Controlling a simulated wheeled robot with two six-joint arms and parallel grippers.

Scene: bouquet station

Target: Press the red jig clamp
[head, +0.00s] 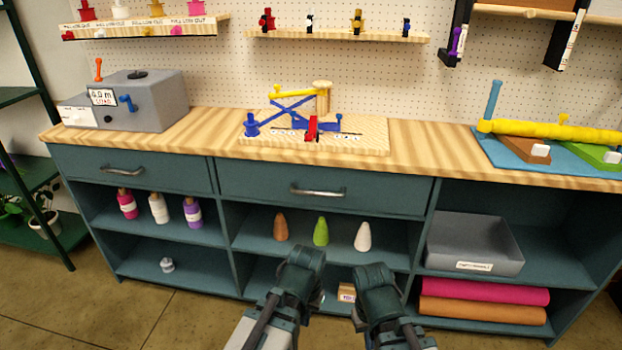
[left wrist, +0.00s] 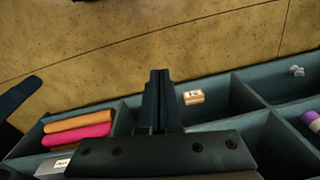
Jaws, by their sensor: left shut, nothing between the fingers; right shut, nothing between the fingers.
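The red jig clamp (head: 312,128) stands at the front middle of a wooden jig board (head: 372,141) on the workbench. Blue and yellow jig parts and a wooden post (head: 322,97) are around it. My left gripper (head: 308,258) is shut and empty, low in front of the cabinet, well below the bench top. Its shut fingers also show in the left wrist view (left wrist: 159,85), over the floor and lower shelves. My right gripper (head: 373,275) is shut and empty just to the right of it. Both grippers are apart from the clamp.
A grey machine (head: 155,98) stands at the bench's left end. A blue mat (head: 490,150) with a yellow roll (head: 560,131) lies at the right end. Drawers and open shelves with bottles, cones and a grey bin (head: 472,245) are below. Bare bench top (head: 425,150) lies right of the jig.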

